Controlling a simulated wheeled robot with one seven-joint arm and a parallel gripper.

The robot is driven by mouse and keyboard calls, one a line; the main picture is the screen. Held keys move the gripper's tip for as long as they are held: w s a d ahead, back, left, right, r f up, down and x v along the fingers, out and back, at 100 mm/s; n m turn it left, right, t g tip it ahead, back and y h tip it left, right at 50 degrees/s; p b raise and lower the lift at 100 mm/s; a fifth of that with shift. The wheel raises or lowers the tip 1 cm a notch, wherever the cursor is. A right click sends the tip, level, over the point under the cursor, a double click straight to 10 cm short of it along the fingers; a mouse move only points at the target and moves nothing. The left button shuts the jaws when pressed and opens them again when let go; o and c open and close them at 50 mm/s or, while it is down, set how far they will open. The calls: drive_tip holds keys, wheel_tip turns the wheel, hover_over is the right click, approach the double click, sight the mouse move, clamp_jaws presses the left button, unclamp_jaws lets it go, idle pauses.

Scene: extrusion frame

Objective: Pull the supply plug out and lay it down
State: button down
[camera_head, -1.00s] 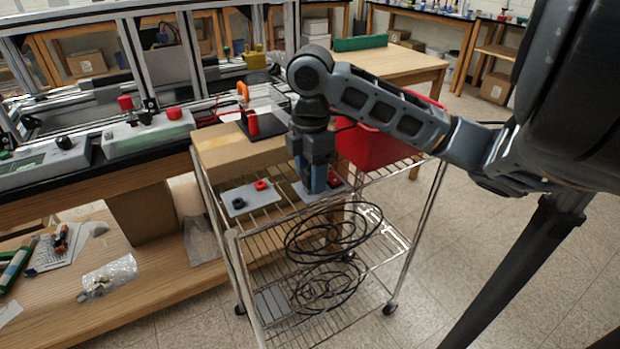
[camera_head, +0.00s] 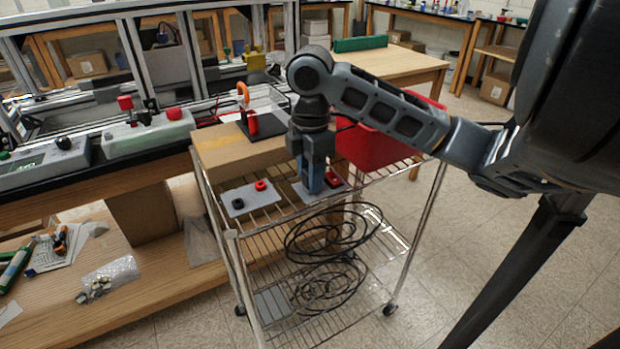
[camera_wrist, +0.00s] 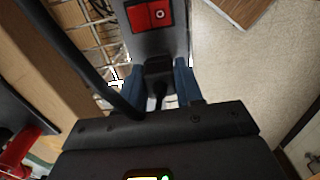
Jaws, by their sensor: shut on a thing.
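The supply plug (camera_wrist: 158,70) is a black block with a black cable, seen in the wrist view between my blue fingers. My gripper (camera_wrist: 160,84) is shut on it. The plug stands against a grey plate (camera_wrist: 160,42) next to a red rocker switch (camera_wrist: 156,15); I cannot tell whether it is fully seated. In the head view my gripper (camera_head: 311,190) points down at the plate on the cart's top shelf, with the red switch (camera_head: 333,179) just right of the fingers. The plug is hidden there.
A grey plate with a black and a red socket (camera_head: 250,198) lies to the left on the wire cart (camera_head: 232,234). A red bin (camera_head: 372,146) stands behind my gripper. A cardboard box (camera_head: 222,150) is at the back left.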

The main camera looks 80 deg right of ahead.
drive_tip(key=shift+r, duration=0.15)
drive_tip(key=shift+r+p, duration=2.25)
drive_tip(key=shift+r, duration=0.65)
